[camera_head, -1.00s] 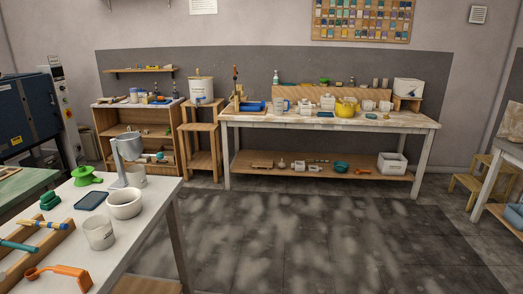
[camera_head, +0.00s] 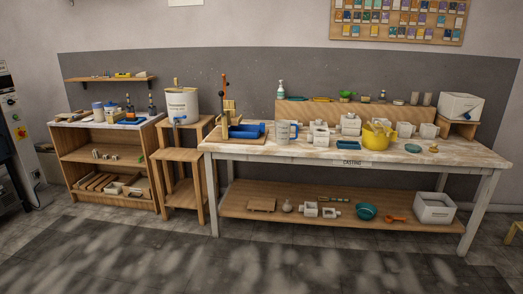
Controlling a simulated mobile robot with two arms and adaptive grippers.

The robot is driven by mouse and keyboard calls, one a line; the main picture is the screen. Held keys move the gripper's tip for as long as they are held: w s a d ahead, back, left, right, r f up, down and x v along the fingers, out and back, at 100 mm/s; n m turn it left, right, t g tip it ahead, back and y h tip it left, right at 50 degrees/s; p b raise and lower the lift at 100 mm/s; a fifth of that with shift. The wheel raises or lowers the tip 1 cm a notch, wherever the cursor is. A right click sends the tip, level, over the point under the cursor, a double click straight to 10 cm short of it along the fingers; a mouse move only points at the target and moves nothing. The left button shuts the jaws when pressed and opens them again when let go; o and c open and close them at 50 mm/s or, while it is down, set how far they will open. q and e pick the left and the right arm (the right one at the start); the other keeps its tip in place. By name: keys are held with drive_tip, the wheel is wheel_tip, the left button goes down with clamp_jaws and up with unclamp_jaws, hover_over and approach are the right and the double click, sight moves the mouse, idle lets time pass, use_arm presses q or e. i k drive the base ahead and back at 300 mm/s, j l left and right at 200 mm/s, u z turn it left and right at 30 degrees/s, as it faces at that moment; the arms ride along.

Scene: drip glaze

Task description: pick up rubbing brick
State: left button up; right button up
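I cannot make out for certain which object is the rubbing brick; many small items are too small to tell apart. The long casting table (camera_head: 400,154) stands ahead with pale moulds, a yellow jug (camera_head: 376,140), a measuring jug (camera_head: 283,133) and a blue tray (camera_head: 247,131) on top. Its lower shelf (camera_head: 250,210) holds a wooden block (camera_head: 262,205), small white moulds (camera_head: 311,209), a teal bowl (camera_head: 366,212) and a white bin (camera_head: 434,208). Neither of my grippers is in view.
A wooden cabinet (camera_head: 103,140) with bottles on top and blocks low inside stands at the left. A wooden stand (camera_head: 175,160) with a white bucket (camera_head: 182,105) is between it and the table. The floor (camera_head: 200,265) in front is clear.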

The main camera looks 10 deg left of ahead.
sight(131, 117)
drive_tip(key=i+u, duration=0.2)
drive_tip(key=i, duration=0.45)
drive_tip(key=i+l+u, duration=0.2)
drive_tip(key=i, duration=0.4)
drive_tip(key=i+l+u, duration=0.2)
drive_tip(key=i, duration=0.45)
drive_tip(key=i+j+u, duration=0.35)
drive_tip(key=i, duration=0.15)
drive_tip(key=i+u, duration=0.35)
drive_tip(key=i, duration=0.15)
drive_tip(key=i+j, duration=0.2)
drive_tip(key=j, duration=0.15)
drive_tip(key=i+j+z, duration=0.1)
drive_tip(key=j, duration=0.25)
drive_tip(key=i+j+z, duration=0.1)
drive_tip(key=i+j, duration=0.3)
drive_tip(key=j, duration=0.35)
drive_tip(key=i+j+z, duration=0.1)
drive_tip(key=j, duration=0.25)
drive_tip(key=i+z, duration=0.1)
drive_tip(key=z, duration=0.55)
drive_tip(key=i+j+z, duration=0.3)
drive_tip(key=j+z, duration=0.3)
drive_tip(key=i+j+z, duration=0.15)
drive_tip(key=j+z, duration=0.2)
drive_tip(key=j, duration=0.15)
drive_tip(key=i+j+z, duration=0.1)
drive_tip(key=j+z, duration=0.2)
drive_tip(key=j, duration=0.1)
